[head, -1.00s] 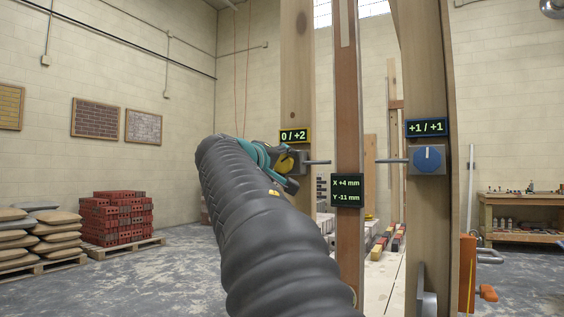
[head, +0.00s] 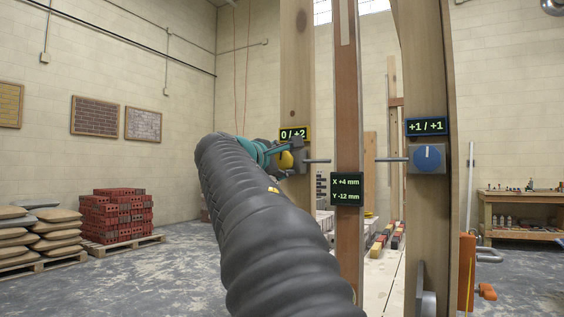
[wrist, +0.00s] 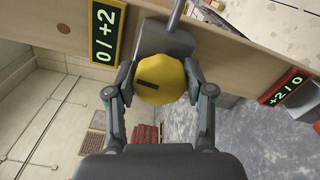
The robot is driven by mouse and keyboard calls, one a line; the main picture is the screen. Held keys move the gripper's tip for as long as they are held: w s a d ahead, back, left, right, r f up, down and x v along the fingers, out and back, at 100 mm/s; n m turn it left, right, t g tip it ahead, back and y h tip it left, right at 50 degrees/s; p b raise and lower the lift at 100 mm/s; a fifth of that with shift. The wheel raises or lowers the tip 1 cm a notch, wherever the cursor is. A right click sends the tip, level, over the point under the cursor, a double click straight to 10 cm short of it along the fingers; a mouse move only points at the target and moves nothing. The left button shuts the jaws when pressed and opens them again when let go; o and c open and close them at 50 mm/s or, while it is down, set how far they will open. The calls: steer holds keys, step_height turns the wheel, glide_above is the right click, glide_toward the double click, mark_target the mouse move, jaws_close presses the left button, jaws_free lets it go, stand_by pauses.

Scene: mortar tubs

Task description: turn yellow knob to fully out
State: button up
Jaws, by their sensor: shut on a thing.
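The yellow knob (wrist: 160,80) sits on a grey block with a rod on the left wooden post (head: 297,85). My gripper (wrist: 161,84) has a finger on each side of the knob and is shut on it. A dark mark on the knob's face shows in the wrist view, slightly tilted. In the head view the knob (head: 286,160) is partly hidden by my gripper. The yellow-framed display (wrist: 104,32) above it reads 0 / +2. The dark panel (head: 346,189) on the middle brown board reads X +4 mm, Y -12 mm.
A blue knob (head: 429,158) is on the right post, under a blue-framed display (head: 426,126) reading +1 / +1. A red-framed display (wrist: 283,86) reading +2 / 0 shows in the wrist view. Bricks (head: 117,218) and sacks (head: 40,235) stand on pallets at left. The floor between is clear.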

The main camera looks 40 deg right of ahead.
steer(key=shift+n, duration=0.7)
steer(key=o, duration=1.2)
steer(key=shift+c, duration=0.2)
steer(key=shift+a, duration=0.1)
steer(key=v, duration=1.1)
steer(key=shift+s+a, duration=0.2)
steer(key=shift+a, duration=0.15)
